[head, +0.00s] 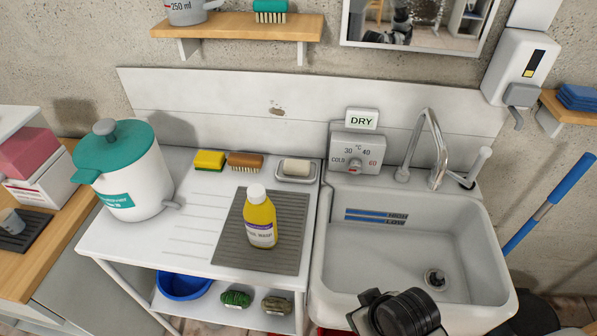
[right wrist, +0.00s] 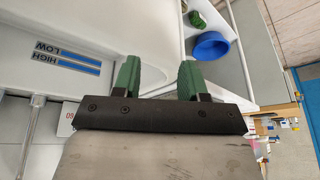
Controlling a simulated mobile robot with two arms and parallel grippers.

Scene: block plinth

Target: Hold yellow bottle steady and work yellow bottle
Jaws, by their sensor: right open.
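The yellow bottle (head: 260,222) has a white cap and a purple-and-white label. It stands upright on the grey ribbed mat (head: 290,240) on the drainboard left of the sink. My right gripper (right wrist: 159,74) shows in the right wrist view with its two green fingers apart and nothing between them. The bottle does not show in that view. In the head view a dark part of my arm reaches in at the bottom, over the sink's front edge, apart from the bottle; its fingers cannot be made out there. My left gripper is not in view.
The sink (head: 340,270) with a tap (head: 432,150) lies right of the mat. A teal-lidded white container (head: 130,180) stands left. A yellow sponge (head: 209,160), a brush (head: 245,160) and a soap dish (head: 297,170) line the back. A blue bowl (head: 184,286) sits below.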

